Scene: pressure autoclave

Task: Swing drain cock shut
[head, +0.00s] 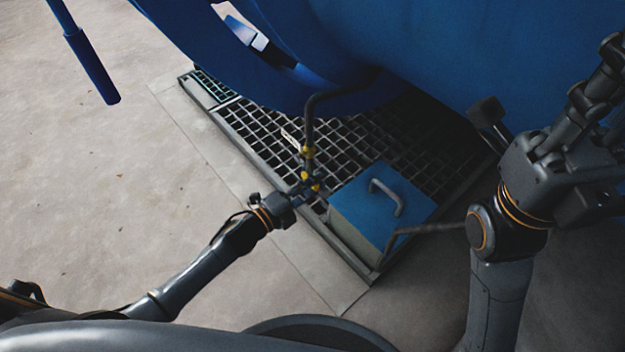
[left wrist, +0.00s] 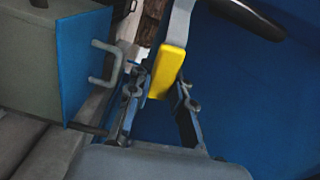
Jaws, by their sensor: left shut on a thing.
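The drain cock (head: 307,152) hangs on a dark bent pipe (head: 310,112) under the blue autoclave vessel, with yellow parts along it. My left gripper (head: 312,187) reaches it from the lower left and is shut on its yellow handle. In the left wrist view the yellow handle (left wrist: 167,72) sits between the fingers of my left gripper (left wrist: 162,88), at the end of a grey-blue lever. The valve body is hard to make out behind the fingers. My right gripper (head: 598,85) is at the right edge, partly cut off, and its jaws are unclear.
A box with a blue lid (head: 355,208) and a grey handle stands just right of my left gripper. A dark metal grating (head: 262,128) lies under the blue vessel (head: 420,45). A blue bar (head: 92,68) hangs at the upper left. The concrete floor (head: 90,180) at left is clear.

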